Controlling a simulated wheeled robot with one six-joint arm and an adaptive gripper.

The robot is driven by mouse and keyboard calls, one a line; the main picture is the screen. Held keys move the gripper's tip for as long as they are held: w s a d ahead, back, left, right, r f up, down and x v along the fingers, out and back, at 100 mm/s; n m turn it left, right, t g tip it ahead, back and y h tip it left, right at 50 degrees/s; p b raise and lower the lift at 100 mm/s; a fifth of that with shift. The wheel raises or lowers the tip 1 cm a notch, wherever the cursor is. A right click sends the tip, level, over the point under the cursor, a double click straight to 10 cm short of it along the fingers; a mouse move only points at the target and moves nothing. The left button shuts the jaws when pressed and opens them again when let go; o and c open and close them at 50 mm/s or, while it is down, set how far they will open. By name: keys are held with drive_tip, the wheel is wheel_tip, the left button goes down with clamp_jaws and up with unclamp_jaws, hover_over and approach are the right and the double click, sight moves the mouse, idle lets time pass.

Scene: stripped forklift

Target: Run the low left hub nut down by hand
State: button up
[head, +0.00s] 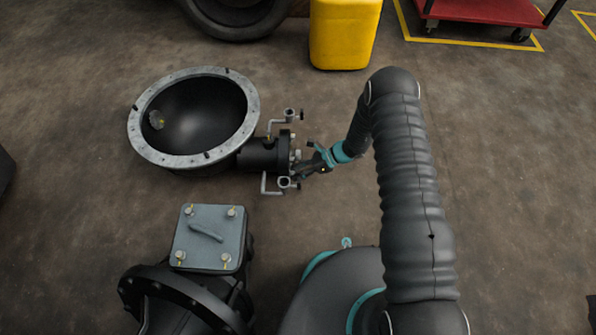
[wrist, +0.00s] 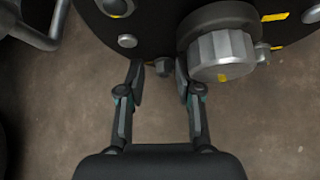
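The black hub (head: 262,155) sits on the side of a bowl-shaped housing, with its face toward my arm. In the wrist view the dark hub face (wrist: 160,28) fills the top. A small dark hex nut (wrist: 163,67) sits at its lower edge, which I take for the low left hub nut. My gripper (wrist: 160,74) is open, one fingertip on each side of this nut. A gap shows at the left finger and a smaller one at the right; contact is not visible. In the head view my gripper (head: 301,172) is at the hub, and the nut is hidden or too small to tell.
Bent metal handles (head: 268,184) flank the hub. A grey lidded housing (head: 208,238) stands nearer, and a yellow canister (head: 344,35) behind. Floor right of my arm is clear.

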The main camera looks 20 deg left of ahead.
drive_tip(key=n+t+b, duration=0.2)
drive_tip(key=shift+f+t, duration=0.2)
drive_tip(key=shift+t, duration=0.1)
drive_tip(key=shift+r+n+t+y+b, duration=0.15)
drive_tip(key=shift+n+t+y+b, duration=0.25)
drive_tip(key=shift+w, duration=0.1)
clamp_jaws()
drive_tip(key=shift+r, duration=0.1)
drive_tip(key=shift+w+m+g, duration=0.1)
drive_tip(key=shift+m+g, duration=0.3)
drive_tip(key=shift+m+g+h, duration=0.4)
drive_tip(key=shift+m+g, duration=0.3)
drive_tip(key=shift+g, duration=0.2)
drive_tip(key=shift+s+m+g, duration=0.2)
drive_tip(key=shift+m+g, duration=0.2)
drive_tip(key=shift+g, duration=0.1)
